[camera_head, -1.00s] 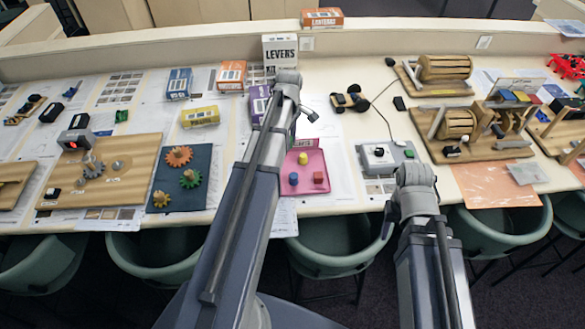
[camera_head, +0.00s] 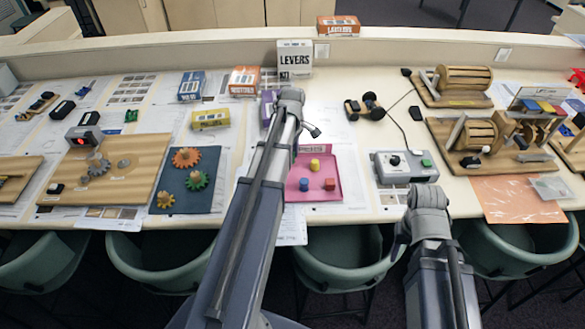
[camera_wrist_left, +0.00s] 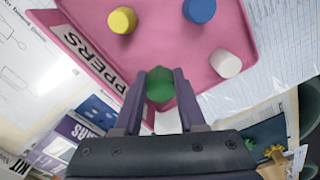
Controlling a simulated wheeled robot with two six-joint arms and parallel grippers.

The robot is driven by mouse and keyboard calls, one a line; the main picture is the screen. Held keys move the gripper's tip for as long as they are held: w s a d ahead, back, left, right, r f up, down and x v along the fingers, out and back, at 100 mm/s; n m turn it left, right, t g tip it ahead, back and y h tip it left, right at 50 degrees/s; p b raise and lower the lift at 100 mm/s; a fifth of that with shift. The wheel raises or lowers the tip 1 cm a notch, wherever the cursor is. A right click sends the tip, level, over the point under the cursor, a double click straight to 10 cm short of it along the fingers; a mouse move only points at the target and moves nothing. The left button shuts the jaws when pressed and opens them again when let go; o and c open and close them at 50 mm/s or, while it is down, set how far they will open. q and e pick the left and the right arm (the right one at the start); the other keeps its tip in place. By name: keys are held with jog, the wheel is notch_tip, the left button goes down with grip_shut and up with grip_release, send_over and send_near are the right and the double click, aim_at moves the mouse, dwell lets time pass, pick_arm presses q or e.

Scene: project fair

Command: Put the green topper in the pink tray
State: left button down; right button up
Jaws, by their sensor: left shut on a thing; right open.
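My left gripper (camera_wrist_left: 160,85) is shut on the green topper (camera_wrist_left: 159,88). In the left wrist view, it overlaps the tray's labelled edge; its height is unclear. In the head view, my left arm hides the topper and most of the gripper (camera_head: 312,130). My right gripper (camera_head: 398,246) is open at the front edge, its fingers mostly hidden.
A grey control box (camera_head: 405,168) stands right of the tray. A dark mat (camera_head: 205,190) with several gears lies left. A purple box (camera_head: 267,107) and a white LEVERS box (camera_head: 295,60) stand behind. Green chairs (camera_head: 345,255) line the front edge.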

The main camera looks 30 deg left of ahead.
pick_arm(q)
jog(key=shift+f+b, duration=1.8)
jog(key=shift+f, duration=0.15)
jog(key=shift+c, duration=2.4)
grip_release()
notch_tip(320, 180, up, 12)
jog(key=p, duration=1.2)
jog(key=shift+r, duration=0.25)
